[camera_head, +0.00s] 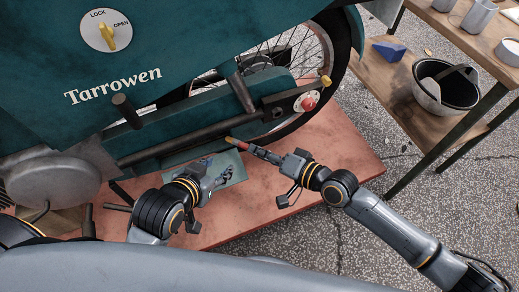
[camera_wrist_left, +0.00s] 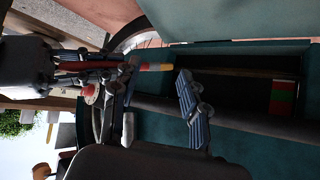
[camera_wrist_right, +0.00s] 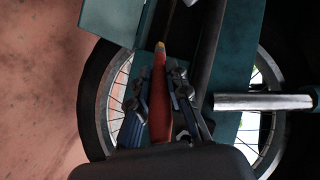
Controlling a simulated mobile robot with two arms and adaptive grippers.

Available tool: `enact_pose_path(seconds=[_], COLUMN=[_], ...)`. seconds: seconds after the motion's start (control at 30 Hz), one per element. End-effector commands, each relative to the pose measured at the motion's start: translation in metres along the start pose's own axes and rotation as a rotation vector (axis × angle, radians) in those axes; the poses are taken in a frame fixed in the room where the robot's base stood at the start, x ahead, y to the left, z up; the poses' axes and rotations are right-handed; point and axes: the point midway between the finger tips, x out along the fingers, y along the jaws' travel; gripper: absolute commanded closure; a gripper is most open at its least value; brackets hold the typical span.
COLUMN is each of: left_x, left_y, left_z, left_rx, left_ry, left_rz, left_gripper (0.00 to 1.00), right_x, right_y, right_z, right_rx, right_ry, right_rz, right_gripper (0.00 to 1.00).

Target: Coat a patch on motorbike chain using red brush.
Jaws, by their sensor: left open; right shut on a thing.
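The teal motorbike (camera_head: 180,110) stands with its rear wheel at the right. In the left wrist view a long dark recess in its lower side (camera_wrist_left: 240,62) holds a thin brownish strip, perhaps the chain; I cannot tell links. My right gripper (camera_head: 262,152) is shut on the red brush (camera_wrist_right: 160,105), whose yellowish tip points at the recess; contact cannot be told. The brush also shows in the left wrist view (camera_wrist_left: 140,67). My left gripper (camera_head: 222,178) is open and empty beside the lower side of the bike.
A pale teal flap (camera_head: 235,165) juts out below the recess, behind my left gripper. A red knob (camera_head: 307,103) sits near the wheel. The bike is over a reddish platform (camera_head: 270,205). A wooden shelf (camera_head: 400,95) with a bucket (camera_head: 447,88) stands at the right.

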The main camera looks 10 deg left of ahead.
Motion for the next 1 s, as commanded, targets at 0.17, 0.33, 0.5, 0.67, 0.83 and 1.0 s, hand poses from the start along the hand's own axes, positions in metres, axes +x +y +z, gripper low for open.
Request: enact_pose_path(seconds=[0.17,0.33,0.5,0.67,0.83,1.0], left_x=[-0.006,-0.011,-0.018,-0.025,-0.032,-0.034], left_y=[-0.002,-0.004,-0.006,-0.008,-0.009,-0.01], left_z=[0.017,0.033,0.049,0.062,0.074,0.078], left_rx=[-0.001,-0.003,-0.005,-0.007,-0.009,-0.009], left_ry=[-0.089,-0.17,-0.249,-0.322,-0.383,-0.4], left_rz=[-0.005,-0.009,-0.014,-0.018,-0.021,-0.022], left_gripper=[0.56,0.56,0.56,0.56,0.56,0.56], right_x=[-0.009,-0.018,-0.026,-0.036,-0.044,-0.045], right_y=[0.0,0.0,0.0,0.0,0.0,0.0], right_z=[0.006,0.012,0.018,0.025,0.03,0.032], right_rx=[0.0,0.0,0.001,0.001,0.0,0.0], right_ry=[-0.001,-0.001,-0.002,-0.002,-0.002,-0.001], right_rz=[0.002,0.001,0.002,0.002,0.001,0.0], right_gripper=[1.0,1.0,1.0,1.0,1.0,1.0])
